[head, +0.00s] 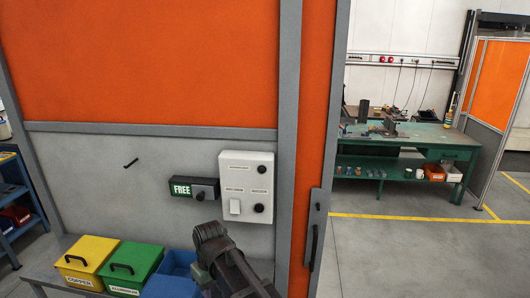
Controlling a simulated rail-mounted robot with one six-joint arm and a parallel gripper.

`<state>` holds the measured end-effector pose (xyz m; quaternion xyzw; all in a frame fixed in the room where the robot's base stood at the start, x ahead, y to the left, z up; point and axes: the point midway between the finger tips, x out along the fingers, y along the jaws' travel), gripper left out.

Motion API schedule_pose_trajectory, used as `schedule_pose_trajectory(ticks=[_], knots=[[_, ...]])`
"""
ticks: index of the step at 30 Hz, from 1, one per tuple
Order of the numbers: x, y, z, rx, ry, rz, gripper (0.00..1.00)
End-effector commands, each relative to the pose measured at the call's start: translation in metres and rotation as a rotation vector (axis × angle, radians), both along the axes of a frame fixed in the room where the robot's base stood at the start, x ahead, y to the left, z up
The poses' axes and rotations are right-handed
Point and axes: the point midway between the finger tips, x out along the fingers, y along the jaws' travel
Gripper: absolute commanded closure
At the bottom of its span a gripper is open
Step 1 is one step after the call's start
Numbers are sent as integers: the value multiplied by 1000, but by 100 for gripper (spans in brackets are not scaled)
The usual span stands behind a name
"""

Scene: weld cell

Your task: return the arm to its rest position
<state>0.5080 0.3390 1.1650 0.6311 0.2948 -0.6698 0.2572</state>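Part of my arm (236,266) shows at the bottom centre of the head view, a dark jointed link with a rounded top. It stands in front of the grey lower wall panel and partly covers the blue bin. My gripper's fingers cannot be made out in this view.
A yellow bin (82,250) labelled COPPER, a green bin (128,264) labelled ALUMINIUM and a blue bin (178,268) stand on a bench. Above are a FREE sign (181,190) and a white control box (246,188). A green workbench (440,145) stands beyond open floor.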

Motion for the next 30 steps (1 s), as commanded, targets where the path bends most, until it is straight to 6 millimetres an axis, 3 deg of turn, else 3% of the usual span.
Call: schedule_pose_trajectory(ticks=[1, 6, 9, 12, 16, 30], knots=[[-9, -55, -29, -8, -13, -120, 63], [-31, -211, -80, -37, -53, -510, 63], [-50, -279, -104, -50, -62, -661, 63], [-56, -322, -118, -54, -60, -762, 63], [-53, -341, -119, -55, -58, -808, 63], [-52, -340, -116, -55, -58, -804, 63]])
